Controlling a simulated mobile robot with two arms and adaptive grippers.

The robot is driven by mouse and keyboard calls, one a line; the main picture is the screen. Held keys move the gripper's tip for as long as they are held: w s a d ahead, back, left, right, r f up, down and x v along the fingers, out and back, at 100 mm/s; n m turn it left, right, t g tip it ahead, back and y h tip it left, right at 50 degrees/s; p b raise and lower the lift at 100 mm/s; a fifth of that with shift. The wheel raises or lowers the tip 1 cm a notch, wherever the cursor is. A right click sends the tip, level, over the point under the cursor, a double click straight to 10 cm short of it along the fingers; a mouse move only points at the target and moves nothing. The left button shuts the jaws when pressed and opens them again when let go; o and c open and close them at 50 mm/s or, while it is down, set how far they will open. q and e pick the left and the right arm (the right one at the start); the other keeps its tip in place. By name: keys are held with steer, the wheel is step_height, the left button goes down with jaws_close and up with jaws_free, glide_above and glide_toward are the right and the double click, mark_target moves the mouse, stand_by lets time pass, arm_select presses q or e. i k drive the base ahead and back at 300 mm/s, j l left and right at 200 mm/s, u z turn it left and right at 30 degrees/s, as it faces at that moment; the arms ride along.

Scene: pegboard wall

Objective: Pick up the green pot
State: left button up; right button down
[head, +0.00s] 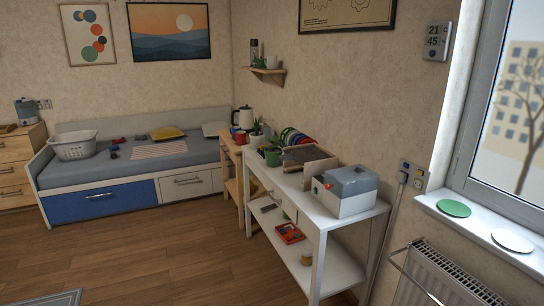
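The green pot (272,158) is small in the head view. It stands on the far part of the white table's top (311,186), near the end by the wooden stand. A plant seems to rise from it. A white pot with a green plant (256,138) is just behind it to the left. Neither of my grippers is in view, and nothing is seen touching the green pot.
Coloured discs (293,138) and brown boards (309,157) are right of the pot. A grey-white box (345,190) fills the table's near end. A red tray (289,233) is on the lower shelf. The wooden floor (165,255) left of the table is clear.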

mark_target(273, 153)
steer(key=i+j, duration=0.2)
steer(key=i, duration=0.2)
steer(key=i+j, duration=0.15)
steer(key=i, duration=0.25)
steer(key=i+j, duration=0.2)
steer(key=i, duration=0.25)
steer(key=u, duration=0.05)
